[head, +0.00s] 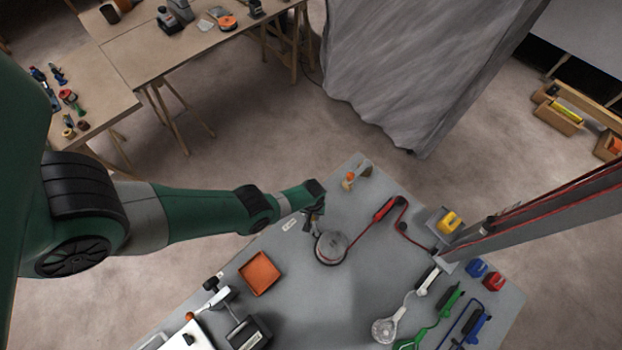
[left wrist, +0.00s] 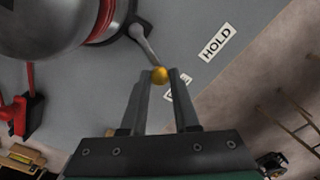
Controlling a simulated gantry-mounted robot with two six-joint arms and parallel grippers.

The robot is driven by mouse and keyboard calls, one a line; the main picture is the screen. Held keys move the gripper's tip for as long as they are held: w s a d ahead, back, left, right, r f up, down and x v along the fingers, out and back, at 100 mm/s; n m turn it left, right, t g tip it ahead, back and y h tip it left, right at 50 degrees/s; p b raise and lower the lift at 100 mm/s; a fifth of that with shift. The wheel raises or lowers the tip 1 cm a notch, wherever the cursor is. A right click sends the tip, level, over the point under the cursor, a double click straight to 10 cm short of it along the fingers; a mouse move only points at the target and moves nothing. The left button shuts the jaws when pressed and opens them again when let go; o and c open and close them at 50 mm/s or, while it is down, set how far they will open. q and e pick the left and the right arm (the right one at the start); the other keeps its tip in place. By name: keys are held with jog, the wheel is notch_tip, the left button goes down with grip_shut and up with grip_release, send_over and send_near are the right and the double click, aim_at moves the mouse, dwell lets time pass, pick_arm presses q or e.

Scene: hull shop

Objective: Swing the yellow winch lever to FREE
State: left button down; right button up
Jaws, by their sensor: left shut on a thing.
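The winch (head: 331,248) is a round grey drum with a red band on the grey bench; it also fills the top left of the left wrist view (left wrist: 55,25). Its lever (left wrist: 147,47) is a thin grey rod ending in a yellow knob (left wrist: 160,75). My left gripper (head: 317,212) is at the winch's upper-left side. In the left wrist view its fingertips (left wrist: 163,77) are shut on the yellow knob. A white HOLD label (left wrist: 217,43) lies to the right of the knob. A second label (left wrist: 179,88) is partly hidden by a finger, its word unreadable.
A red strap runs from the winch to a red handle (head: 385,210). An orange tray (head: 260,272) lies at the bench's left. A small orange-topped piece (head: 350,177) stands behind the gripper. Green (head: 449,301) and blue (head: 473,322) tools lie at right. The bench middle is clear.

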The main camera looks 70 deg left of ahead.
aim_at(313, 217)
dwell(0.4)
pick_arm(q)
jog(key=c, duration=0.7)
grip_release()
notch_tip(313, 217, up, 12)
jog(key=p, duration=1.1)
jog(key=shift+f, duration=0.2)
